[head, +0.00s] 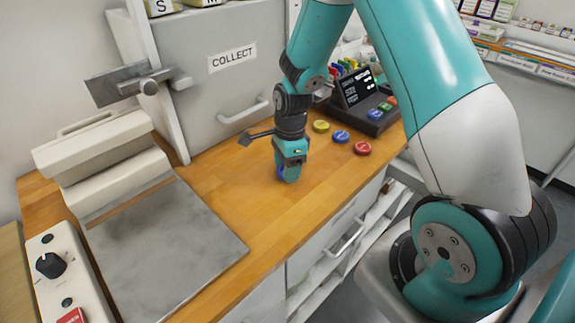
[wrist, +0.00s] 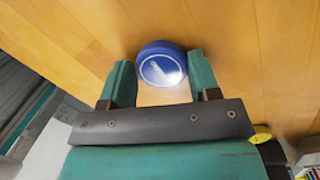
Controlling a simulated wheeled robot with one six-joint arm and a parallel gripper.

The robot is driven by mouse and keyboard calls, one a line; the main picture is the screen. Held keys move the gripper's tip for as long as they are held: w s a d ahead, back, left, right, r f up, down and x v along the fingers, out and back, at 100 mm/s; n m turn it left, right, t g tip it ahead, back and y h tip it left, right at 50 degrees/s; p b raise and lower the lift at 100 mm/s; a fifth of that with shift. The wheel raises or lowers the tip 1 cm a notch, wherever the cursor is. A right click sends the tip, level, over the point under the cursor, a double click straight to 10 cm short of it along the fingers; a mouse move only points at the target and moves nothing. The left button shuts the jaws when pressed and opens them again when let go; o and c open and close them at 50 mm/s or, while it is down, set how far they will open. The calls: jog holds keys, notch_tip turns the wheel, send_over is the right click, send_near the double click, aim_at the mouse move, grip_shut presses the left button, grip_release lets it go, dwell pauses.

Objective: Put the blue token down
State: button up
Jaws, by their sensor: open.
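A round blue token (wrist: 161,66) with a white ring and mark is at the fingertips of my gripper (wrist: 160,76) in the wrist view. The two teal fingers stand apart, one on each side of it. The token appears to be on the wooden counter. In the head view my gripper (head: 288,178) points down, low over the middle of the counter (head: 225,165). Only a sliver of blue (head: 280,173) shows beside its fingers there; the rest is hidden.
A yellow disc (head: 321,126), another blue disc (head: 341,136) and a red disc (head: 363,148) lie in a row to the right. Behind them stands a dark terminal (head: 373,117). A grey panel marked COLLECT (head: 215,90) is behind; a grey plate (head: 165,255) is at left.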

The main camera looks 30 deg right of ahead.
jog(key=shift+f, duration=0.4)
jog(key=r, duration=0.8)
jog(key=d+r, duration=0.1)
jog(key=r, duration=0.4)
jog(key=shift+w+b, duration=0.3)
jog(key=shift+w, duration=0.1)
jog(key=s+a+r+n+y, duration=0.1)
jog(key=s+a+r+n, duration=0.2)
jog(key=s+a+n, duration=0.2)
jog(key=s+a+r+n+y, duration=0.1)
jog(key=s+a+r+n, duration=0.2)
jog(key=s+a+n, duration=0.3)
jog(key=s+a+r+n+y, duration=0.1)
jog(key=s+a+r+n, duration=0.2)
jog(key=s+n, duration=0.7)
jog(key=shift+s+a+r+n+t, duration=0.15)
jog(key=shift+a+n, duration=0.3)
jog(key=shift+n, duration=0.65)
jog(key=shift+s+a+r+n+t, duration=0.1)
jog(key=shift+a+n, duration=0.35)
jog(key=shift+n, duration=0.65)
jog(key=shift+s+a+r+n+t, duration=0.15)
jog(key=shift+a+n, duration=0.3)
jog(key=shift+n, duration=0.65)
jog(key=shift+w, duration=0.1)
